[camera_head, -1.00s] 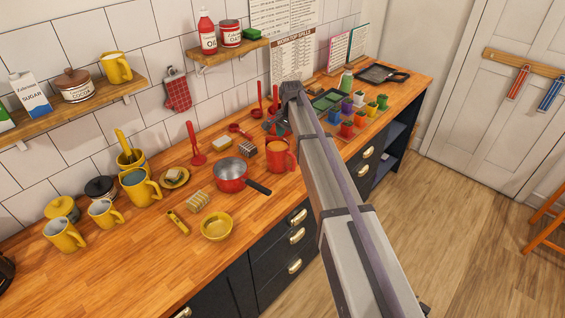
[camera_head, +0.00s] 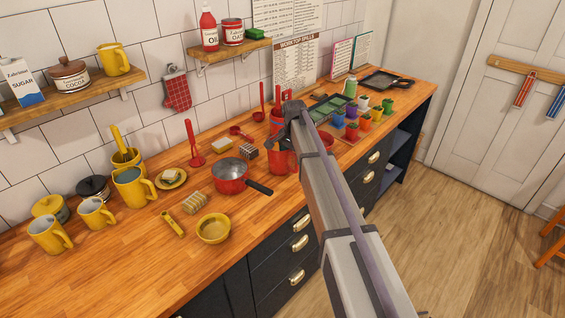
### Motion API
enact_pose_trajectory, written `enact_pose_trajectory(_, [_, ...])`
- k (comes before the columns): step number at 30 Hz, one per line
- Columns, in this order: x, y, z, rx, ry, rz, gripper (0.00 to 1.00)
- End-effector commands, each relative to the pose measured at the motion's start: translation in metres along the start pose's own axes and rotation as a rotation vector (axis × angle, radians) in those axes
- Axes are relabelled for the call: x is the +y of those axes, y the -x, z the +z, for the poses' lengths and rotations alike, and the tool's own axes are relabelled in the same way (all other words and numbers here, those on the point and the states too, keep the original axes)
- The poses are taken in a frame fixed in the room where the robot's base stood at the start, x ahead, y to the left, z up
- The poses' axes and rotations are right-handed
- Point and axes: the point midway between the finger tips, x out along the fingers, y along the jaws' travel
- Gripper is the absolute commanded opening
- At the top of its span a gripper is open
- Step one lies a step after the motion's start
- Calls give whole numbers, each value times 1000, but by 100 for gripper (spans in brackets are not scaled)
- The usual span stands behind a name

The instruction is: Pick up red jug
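The red jug (camera_head: 280,163) stands upright on the wooden worktop, right of the red saucepan (camera_head: 230,178). My gripper (camera_head: 277,143) is dark and points down at the jug's top, in front of or just above it in this view. The end of my arm covers part of the jug's upper right side and hides its handle. The fingers are small and dark against the jug, so I cannot tell whether they are open or shut, or whether they touch it.
A red container with utensils (camera_head: 276,120) stands just behind the jug. Several coloured pots (camera_head: 351,130) stand to the right. A striped sponge-like block (camera_head: 248,152) lies left of the jug. The saucepan's black handle (camera_head: 259,188) points towards the front edge. Yellow mugs (camera_head: 97,213) stand at left.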

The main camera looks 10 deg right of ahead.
Motion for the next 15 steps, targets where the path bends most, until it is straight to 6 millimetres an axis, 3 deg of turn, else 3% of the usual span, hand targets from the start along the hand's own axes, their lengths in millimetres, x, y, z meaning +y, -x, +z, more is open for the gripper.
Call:
enact_pose_trajectory(2, [0,0,0,0,0,0,66])
enact_pose_trajectory(15, [0,0,0,0,0,0,24])
